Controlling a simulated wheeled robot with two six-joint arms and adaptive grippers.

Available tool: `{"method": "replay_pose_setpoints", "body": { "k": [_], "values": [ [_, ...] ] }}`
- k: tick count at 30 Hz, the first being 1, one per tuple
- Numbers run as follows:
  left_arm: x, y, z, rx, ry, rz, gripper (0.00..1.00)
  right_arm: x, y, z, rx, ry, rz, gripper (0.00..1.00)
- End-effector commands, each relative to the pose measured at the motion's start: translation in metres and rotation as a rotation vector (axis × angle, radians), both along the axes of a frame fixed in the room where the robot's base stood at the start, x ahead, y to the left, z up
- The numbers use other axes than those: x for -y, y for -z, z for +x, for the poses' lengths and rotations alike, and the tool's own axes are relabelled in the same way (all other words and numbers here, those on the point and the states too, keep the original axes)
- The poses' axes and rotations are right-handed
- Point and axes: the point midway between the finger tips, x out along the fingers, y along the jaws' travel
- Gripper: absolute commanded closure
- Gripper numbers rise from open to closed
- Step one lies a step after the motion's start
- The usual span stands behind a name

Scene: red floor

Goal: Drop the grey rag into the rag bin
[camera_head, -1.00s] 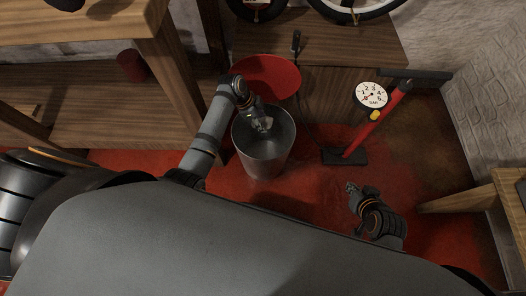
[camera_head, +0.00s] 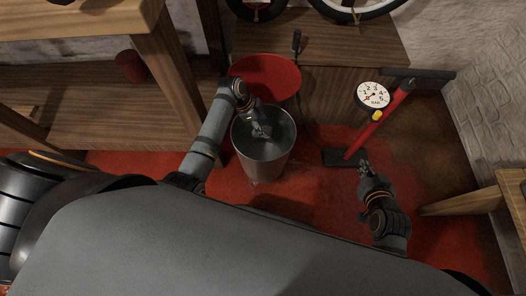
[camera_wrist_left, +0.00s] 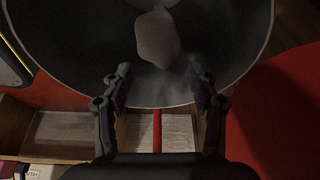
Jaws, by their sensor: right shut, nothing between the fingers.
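The rag bin (camera_head: 262,165) is a grey metal bucket on the red floor, with its round red lid (camera_head: 265,76) tipped back behind it. My left gripper (camera_head: 261,131) is at the bin's mouth, pointing down. In the left wrist view its fingers (camera_wrist_left: 160,88) are spread wide with nothing between them. The pale grey rag (camera_wrist_left: 157,38) shows beyond the fingertips, within the bin's rim (camera_wrist_left: 150,104) and apart from both fingers. I cannot tell whether it rests on the bottom. My right gripper (camera_head: 363,168) is shut and empty, right of the bin.
A red floor pump (camera_head: 378,122) with a white dial (camera_head: 373,95) stands right of the bin, close to my right gripper. A wooden bench (camera_head: 155,85) is at the left, a wooden cabinet (camera_head: 340,85) behind the bin. A wooden table corner (camera_head: 490,200) is at the right.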

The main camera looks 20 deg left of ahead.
Motion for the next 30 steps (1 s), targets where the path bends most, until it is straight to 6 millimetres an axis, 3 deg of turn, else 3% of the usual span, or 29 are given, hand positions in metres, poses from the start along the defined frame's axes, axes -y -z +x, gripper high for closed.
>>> {"method": "replay_pose_setpoints", "body": {
  "k": [13,24,30],
  "values": [
    [-0.002,-0.005,0.000,0.001,0.000,0.000,0.26,0.000,0.000,0.000,-0.001,0.000,0.000,1.00],
    [-0.032,-0.080,-0.011,0.004,0.000,0.004,0.26,0.000,0.000,0.000,-0.001,0.000,0.000,1.00],
    [-0.042,-0.106,-0.015,0.001,-0.001,0.002,0.26,0.000,0.000,0.000,-0.001,0.000,0.000,1.00]
  ]
}}
